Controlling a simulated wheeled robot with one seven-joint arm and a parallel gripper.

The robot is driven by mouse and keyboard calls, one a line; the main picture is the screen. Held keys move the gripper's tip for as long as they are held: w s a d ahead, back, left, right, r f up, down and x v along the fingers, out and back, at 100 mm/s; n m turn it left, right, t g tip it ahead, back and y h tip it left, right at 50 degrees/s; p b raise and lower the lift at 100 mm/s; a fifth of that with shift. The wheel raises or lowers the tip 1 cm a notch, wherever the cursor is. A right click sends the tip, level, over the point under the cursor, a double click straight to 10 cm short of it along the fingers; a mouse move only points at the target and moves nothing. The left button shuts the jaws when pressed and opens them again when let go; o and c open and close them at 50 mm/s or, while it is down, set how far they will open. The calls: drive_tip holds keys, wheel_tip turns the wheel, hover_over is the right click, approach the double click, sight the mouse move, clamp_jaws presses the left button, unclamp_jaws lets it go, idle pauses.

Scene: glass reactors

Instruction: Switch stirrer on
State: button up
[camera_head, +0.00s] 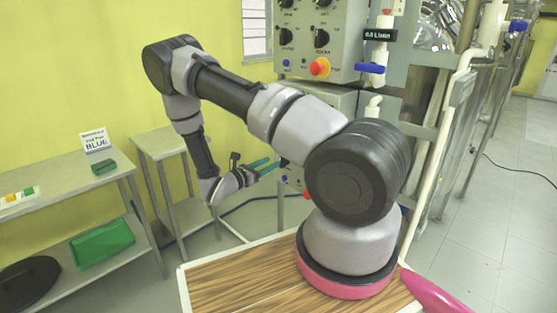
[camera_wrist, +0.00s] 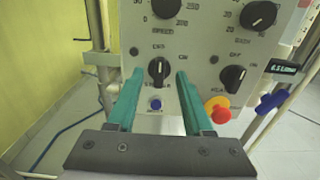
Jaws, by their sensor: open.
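In the wrist view a grey control panel (camera_wrist: 205,45) fills the upper middle. A black rotary knob (camera_wrist: 158,71) with a white mark sits at its lower left. The small lettering around it is blurred, so I cannot be sure it is the stirrer switch. My gripper (camera_wrist: 160,78) is open, its two teal fingers pointing at the panel on either side of this knob; contact cannot be told.
The wrist view shows a second small knob (camera_wrist: 232,78), a red-yellow button (camera_wrist: 218,110), a blue button (camera_wrist: 155,104), a blue valve handle (camera_wrist: 270,101) and larger dials above. In the head view an upper panel (camera_head: 345,60) and shelves (camera_head: 50,190) stand around my arm.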

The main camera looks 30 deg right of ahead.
drive_tip(key=shift+x, duration=2.75)
clamp_jaws()
